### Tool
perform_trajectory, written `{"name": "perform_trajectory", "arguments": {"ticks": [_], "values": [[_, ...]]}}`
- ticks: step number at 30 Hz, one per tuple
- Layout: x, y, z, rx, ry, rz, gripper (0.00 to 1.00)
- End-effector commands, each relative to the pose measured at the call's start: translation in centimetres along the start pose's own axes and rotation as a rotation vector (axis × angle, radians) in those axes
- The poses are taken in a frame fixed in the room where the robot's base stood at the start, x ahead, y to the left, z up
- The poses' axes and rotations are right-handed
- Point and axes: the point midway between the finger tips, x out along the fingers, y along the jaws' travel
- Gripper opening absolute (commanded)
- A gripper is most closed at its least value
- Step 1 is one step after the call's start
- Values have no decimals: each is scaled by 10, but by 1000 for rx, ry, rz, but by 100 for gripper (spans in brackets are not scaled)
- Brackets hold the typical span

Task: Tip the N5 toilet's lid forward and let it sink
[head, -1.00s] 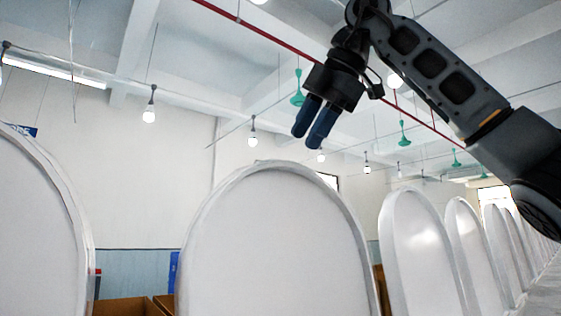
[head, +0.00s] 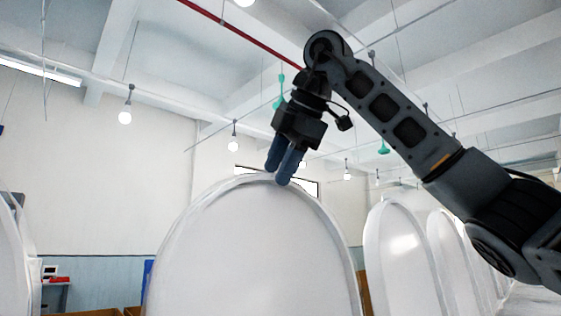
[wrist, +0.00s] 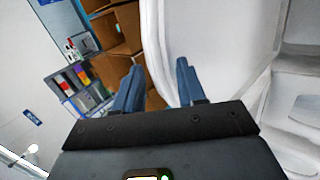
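A white toilet lid (head: 255,255) with a rounded top stands upright in the middle of the head view. I take it for the N5 lid, but no label shows. My gripper (head: 281,178) points down at its top rim, with the fingertips overlapping the rim there. In the wrist view my gripper (wrist: 157,85) has its two blue fingers apart. The lid's pale rim (wrist: 153,35) runs down between them, and one finger covers part of the lid's face. Whether the fingers touch the lid cannot be told. The hinge is out of the head view.
Another upright lid (head: 395,255) stands to the right, with more in a row behind it. Part of a lid (head: 12,265) shows at the left edge. Cardboard boxes (wrist: 115,35) and a shelf (wrist: 75,85) are beyond the lid. Lamps hang above.

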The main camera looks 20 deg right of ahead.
Motion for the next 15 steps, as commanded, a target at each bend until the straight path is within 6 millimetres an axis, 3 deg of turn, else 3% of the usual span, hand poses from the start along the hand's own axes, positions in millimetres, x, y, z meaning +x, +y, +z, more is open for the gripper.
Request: {"name": "perform_trajectory", "arguments": {"ticks": [6, 15], "values": [[0, 0, 0, -1, 0, 0, 39], [0, 0, 0, -1, 0, 0, 10]]}}
